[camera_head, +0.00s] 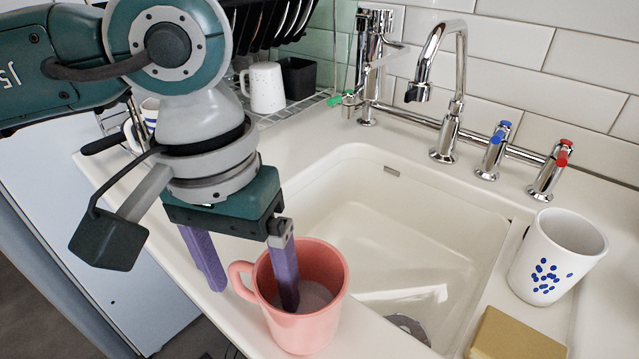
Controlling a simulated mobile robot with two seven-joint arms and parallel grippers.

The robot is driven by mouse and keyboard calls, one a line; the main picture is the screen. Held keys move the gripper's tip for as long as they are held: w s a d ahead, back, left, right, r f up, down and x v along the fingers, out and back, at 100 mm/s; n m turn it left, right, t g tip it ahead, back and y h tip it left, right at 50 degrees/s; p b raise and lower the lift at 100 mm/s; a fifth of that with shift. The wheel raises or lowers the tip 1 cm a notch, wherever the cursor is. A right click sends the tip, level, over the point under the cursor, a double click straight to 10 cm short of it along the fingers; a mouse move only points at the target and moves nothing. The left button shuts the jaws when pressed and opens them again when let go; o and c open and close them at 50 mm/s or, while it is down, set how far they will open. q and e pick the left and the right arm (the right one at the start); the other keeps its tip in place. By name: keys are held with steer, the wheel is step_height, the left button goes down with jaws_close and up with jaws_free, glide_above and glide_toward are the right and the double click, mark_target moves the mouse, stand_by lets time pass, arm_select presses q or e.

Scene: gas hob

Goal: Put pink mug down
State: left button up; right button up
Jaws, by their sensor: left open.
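The pink mug (318,325) stands upright on the front left rim of the sink, with its handle (241,280) pointing left. My left gripper (252,292) comes down over the mug from above and is open. One purple finger reaches inside the mug; the other hangs outside, left of the handle. The mug's wall and handle lie between the fingers, and I cannot tell whether either finger touches it. My right gripper is not in view.
The white sink basin (400,235) is empty. A white mug with blue dots (548,262) and a tan block (515,340) stand on the right. Chrome taps (456,100) line the back. A white mug (265,88) and a dark cup (299,78) stand on the rack behind.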

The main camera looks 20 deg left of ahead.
arm_select(q)
steer(key=shift+r, duration=0.35)
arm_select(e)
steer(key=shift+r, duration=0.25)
arm_select(q)
steer(key=r, duration=0.7)
steer(key=r+p, duration=0.1)
steer(key=r, duration=0.3)
steer(key=shift+a+r, duration=0.3)
steer(key=shift+a, duration=0.1)
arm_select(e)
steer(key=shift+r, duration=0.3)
arm_select(q)
steer(key=shift+s, duration=0.1)
